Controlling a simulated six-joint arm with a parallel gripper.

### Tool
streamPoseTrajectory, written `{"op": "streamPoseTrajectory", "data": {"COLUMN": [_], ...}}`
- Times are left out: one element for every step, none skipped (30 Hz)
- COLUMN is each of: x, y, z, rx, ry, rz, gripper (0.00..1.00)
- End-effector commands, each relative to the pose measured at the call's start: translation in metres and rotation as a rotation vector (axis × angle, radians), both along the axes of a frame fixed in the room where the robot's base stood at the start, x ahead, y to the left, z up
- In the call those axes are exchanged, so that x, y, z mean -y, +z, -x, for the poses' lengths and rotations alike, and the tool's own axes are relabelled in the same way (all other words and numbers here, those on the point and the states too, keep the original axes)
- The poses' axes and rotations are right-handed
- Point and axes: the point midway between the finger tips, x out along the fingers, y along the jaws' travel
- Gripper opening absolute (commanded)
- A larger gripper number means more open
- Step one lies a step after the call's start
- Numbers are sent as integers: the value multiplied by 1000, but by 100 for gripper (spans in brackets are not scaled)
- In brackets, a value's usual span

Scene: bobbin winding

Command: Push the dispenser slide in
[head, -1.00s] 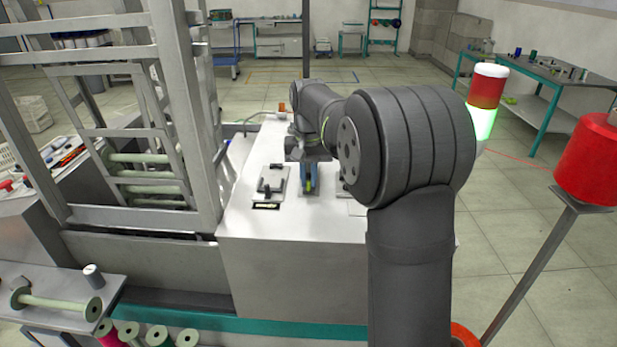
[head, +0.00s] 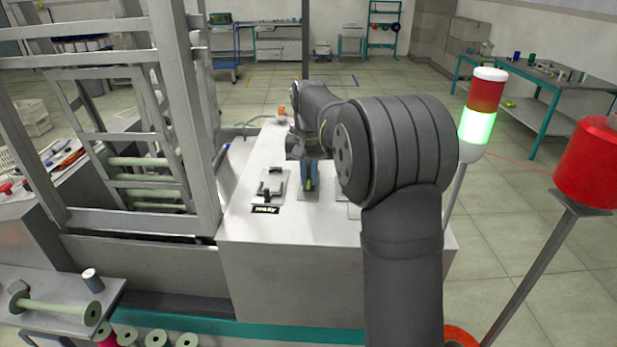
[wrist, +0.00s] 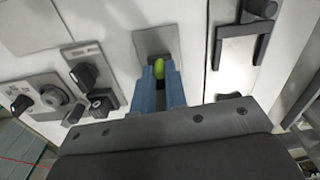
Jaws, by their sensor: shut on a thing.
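My gripper (wrist: 160,88) has blue fingers, which also show in the head view (head: 309,178). They are shut on a small yellow-green piece (wrist: 172,76) that shows between them, apparently the knob of the dispenser slide. This piece sits at a grey plate (wrist: 153,40) on the white machine top. The fingers and my wrist hide the lower part of the piece, so how far in the slide is cannot be seen.
A plate with a black handle (head: 271,187) lies left of my gripper on the white top (head: 262,153). Black knobs (wrist: 84,74) on grey plates show in the wrist view. A metal frame (head: 186,110) stands to the left, and a lit signal tower (head: 483,95) to the right.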

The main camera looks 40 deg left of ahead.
Motion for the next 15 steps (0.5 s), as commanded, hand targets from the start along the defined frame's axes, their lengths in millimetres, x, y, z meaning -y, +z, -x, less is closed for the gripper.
{"op": "streamPoseTrajectory", "data": {"x": [-1,-2,-2,-2,-2,-1,-1,-1,-2,-2,-2,-3,-3,-3,-4], "y": [1,1,1,1,1,1,1,1,1,1,0,0,0,0,0], "z": [-1,-1,-1,-1,-1,-1,-1,-1,-1,-1,-1,-2,-3,-3,-4], "rx": [1,1,1,1,1,1,1,0,0,0,0,0,0,-1,0], "ry": [0,1,1,1,1,1,1,1,1,1,0,0,0,0,0], "rz": [-2,-2,-2,-2,-2,-2,-2,-1,-1,-1,-1,-1,-1,-1,-1], "gripper": [4,4,4,4,4,4,4,4,4,4,4,4,4,4,4]}}
